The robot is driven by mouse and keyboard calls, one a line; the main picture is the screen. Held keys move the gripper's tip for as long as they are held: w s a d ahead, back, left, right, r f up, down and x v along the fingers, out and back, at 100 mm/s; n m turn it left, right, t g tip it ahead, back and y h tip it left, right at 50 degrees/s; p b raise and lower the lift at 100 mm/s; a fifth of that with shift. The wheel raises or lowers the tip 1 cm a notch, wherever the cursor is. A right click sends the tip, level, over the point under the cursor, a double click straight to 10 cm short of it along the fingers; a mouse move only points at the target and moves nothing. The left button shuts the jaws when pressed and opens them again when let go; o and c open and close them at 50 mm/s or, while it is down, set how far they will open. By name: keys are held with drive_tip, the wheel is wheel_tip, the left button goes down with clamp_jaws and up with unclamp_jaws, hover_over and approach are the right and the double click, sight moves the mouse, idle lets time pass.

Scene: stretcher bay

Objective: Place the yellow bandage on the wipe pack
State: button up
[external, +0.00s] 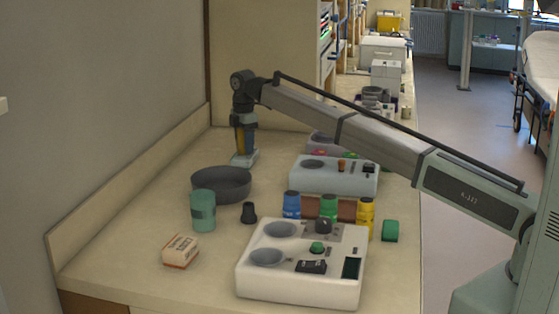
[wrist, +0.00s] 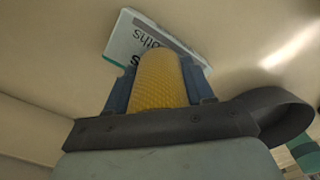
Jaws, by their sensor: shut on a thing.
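The yellow bandage (wrist: 158,82) is a ribbed roll, upright between the two blue fingers of my gripper (wrist: 160,90) in the wrist view. My gripper (external: 244,142) points down at the back of the counter in the external view, with a yellow sliver of the bandage (external: 240,138) showing. The wipe pack (wrist: 128,40) is a flat white and grey packet with a teal edge and dark lettering, partly hidden by the bandage. In the external view the wipe pack (external: 244,158) lies directly below the gripper. I cannot tell whether bandage and pack touch.
A dark round bowl (external: 221,184) stands just in front of the pack, with a teal cup (external: 203,211) and small black cup (external: 248,213) nearer. White trays (external: 332,177) (external: 300,285), several bottles and a green roll (external: 390,231) fill the right. A small box (external: 180,251) lies front left.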

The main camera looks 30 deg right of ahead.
drive_tip(key=shift+f, duration=0.1)
drive_tip(key=o, duration=1.1)
drive_tip(key=shift+c, duration=0.2)
wheel_tip(320, 180, up, 12)
drive_tip(key=shift+r, duration=0.1)
